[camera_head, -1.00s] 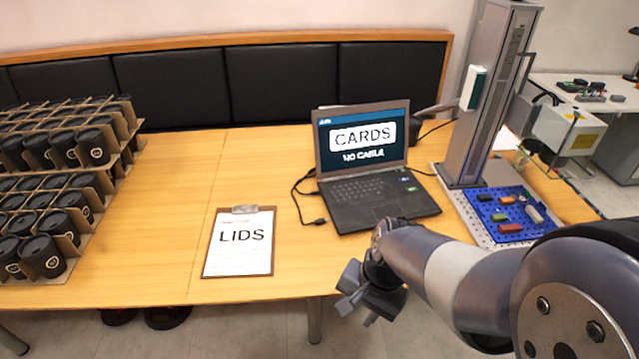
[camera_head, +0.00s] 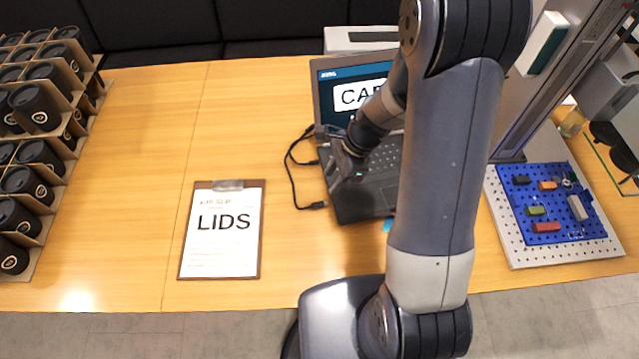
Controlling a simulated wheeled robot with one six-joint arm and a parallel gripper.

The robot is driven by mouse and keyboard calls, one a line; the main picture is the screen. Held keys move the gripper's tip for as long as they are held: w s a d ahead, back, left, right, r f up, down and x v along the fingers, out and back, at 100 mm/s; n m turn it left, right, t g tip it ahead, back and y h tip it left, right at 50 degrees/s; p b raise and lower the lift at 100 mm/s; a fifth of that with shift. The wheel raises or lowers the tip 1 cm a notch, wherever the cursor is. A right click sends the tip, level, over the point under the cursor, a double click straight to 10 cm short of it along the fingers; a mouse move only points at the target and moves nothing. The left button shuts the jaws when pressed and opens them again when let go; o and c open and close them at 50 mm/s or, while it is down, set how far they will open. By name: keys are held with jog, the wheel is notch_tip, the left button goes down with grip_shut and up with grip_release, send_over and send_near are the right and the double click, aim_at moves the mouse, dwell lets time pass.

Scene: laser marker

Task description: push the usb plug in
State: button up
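The black USB plug (camera_head: 318,205) lies on the wooden table at the end of a thin black cable (camera_head: 291,177), just left of the laptop's front left corner. The cable curves back toward the laptop's left side. The open laptop (camera_head: 358,205) shows part of a "CARDS" screen; my arm hides much of its screen and keyboard. My gripper (camera_head: 347,166) is over the left part of the keyboard, behind and right of the plug and apart from it. Its fingers are dark and small, so their opening is unclear. Nothing shows held in it.
A clipboard marked LIDS (camera_head: 222,232) lies left of the plug. Racks of black cups (camera_head: 38,105) stand at the far left. A blue pegboard tray (camera_head: 512,203) with small coloured parts and a tall grey column are at right. Table between clipboard and cups is clear.

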aim_at(315, 205)
jog(key=x, duration=1)
jog(key=shift+s+f, duration=0.15)
jog(key=shift+f, duration=0.1)
grip_shut()
